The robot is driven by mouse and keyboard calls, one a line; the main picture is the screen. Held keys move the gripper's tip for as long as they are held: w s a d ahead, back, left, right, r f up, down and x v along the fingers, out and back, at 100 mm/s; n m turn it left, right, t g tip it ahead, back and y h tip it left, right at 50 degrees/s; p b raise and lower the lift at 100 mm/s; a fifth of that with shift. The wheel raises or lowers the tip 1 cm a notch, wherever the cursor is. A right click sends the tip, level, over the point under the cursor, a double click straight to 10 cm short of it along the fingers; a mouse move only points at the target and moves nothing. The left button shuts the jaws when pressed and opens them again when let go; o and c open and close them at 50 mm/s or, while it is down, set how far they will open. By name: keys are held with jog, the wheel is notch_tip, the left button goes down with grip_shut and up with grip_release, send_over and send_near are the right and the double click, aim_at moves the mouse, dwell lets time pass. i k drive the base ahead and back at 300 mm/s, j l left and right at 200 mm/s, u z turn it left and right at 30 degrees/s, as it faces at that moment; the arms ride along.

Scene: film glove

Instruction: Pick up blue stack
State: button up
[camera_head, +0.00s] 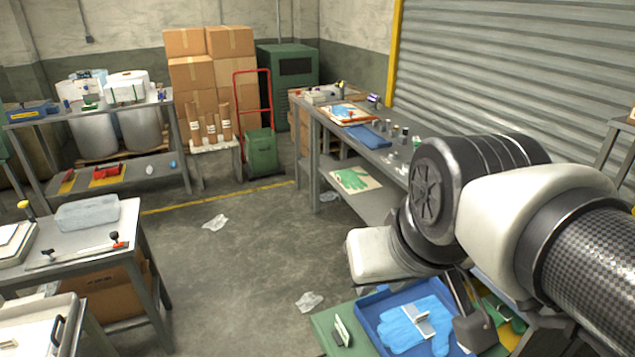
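A stack of light blue gloves (400,332) with a pale band or clip across it lies in a blue tray (373,305) at the bottom right. My gripper (468,318) is at the right side of this tray, over or beside the stack's right edge. Its dark finger parts show, but the arm covers much of it. I cannot tell its opening or whether it touches the gloves. On the far bench, a flat darker blue piece (367,137) lies near a tray with a light blue item (343,112).
Green gloves (508,318) lie right of the blue tray, partly behind my arm. The long grey bench (313,113) stands beyond. Open floor with crumpled clear scraps (309,301) lies to the left.

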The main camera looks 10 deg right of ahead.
aim_at(401, 328)
jog(key=l+u, duration=0.15)
jog(key=l, duration=0.65)
jog(key=l+u, duration=0.2)
jog(key=l, duration=0.6)
jog(key=k+l+u, duration=0.15)
jog(key=l, duration=0.65)
